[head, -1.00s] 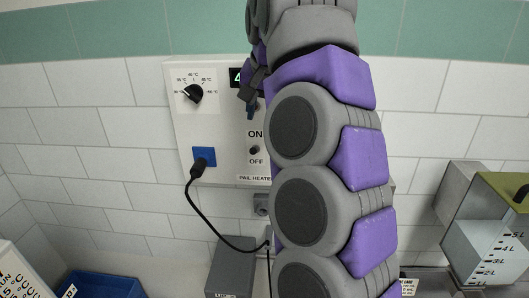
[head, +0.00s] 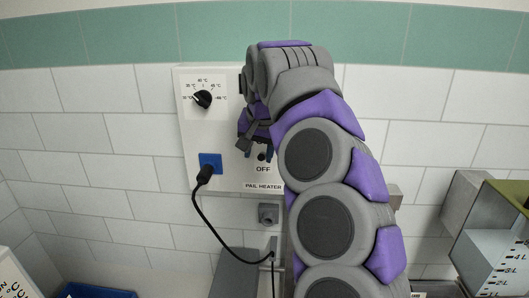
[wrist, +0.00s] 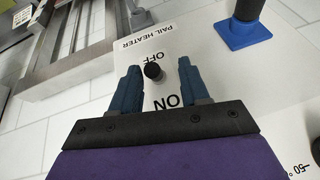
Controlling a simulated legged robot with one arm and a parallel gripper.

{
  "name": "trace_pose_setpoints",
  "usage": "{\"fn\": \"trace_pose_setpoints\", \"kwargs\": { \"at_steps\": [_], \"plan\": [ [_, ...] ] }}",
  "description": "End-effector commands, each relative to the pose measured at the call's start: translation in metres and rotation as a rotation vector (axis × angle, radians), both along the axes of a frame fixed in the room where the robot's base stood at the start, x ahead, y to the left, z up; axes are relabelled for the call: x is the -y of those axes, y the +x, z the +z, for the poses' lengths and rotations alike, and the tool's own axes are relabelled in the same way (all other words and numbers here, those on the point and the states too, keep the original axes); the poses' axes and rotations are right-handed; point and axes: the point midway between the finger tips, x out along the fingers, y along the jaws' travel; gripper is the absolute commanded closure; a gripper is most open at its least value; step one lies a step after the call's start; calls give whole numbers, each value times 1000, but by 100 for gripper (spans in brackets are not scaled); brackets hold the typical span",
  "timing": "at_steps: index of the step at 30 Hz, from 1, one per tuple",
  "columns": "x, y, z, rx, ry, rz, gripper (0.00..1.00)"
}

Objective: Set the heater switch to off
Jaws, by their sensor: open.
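The pail heater box (head: 190,130) is a white wall panel with a small black switch knob (head: 262,157) just above its OFF label. The switch also shows nearly end-on in the wrist view (wrist: 153,71), between the upside-down OFF and ON words. My gripper (head: 259,152) is at the panel front, pointing down from above. Its blue fingers are apart in the wrist view (wrist: 159,65), one on each side of the switch, with gaps showing. I cannot tell which way the switch is set. My gripper hides the ON label in the head view.
A black temperature dial (head: 203,99) is at the panel's upper left. A black plug sits in a blue socket (head: 210,161), and its cable (head: 210,230) hangs below. A clear graduated container (head: 494,262) stands at right. A blue bin (head: 100,292) is at lower left.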

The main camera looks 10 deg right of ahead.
Motion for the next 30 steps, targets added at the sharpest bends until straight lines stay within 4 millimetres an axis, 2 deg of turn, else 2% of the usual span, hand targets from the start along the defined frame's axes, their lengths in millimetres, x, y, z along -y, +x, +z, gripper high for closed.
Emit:
{"fn": "trace_pose_setpoints", "kwargs": {
  "at_steps": [9, 12, 21, 26, 30],
  "plan": [
    [19, 4, -8, -1, 15, 0, 55],
    [20, 4, -8, -1, 15, -1, 55],
    [11, 1, -6, 0, 7, -1, 83],
    [12, 0, -6, 1, 10, 0, 99],
    [13, 1, -6, 1, 11, 2, 100]
  ]
}}
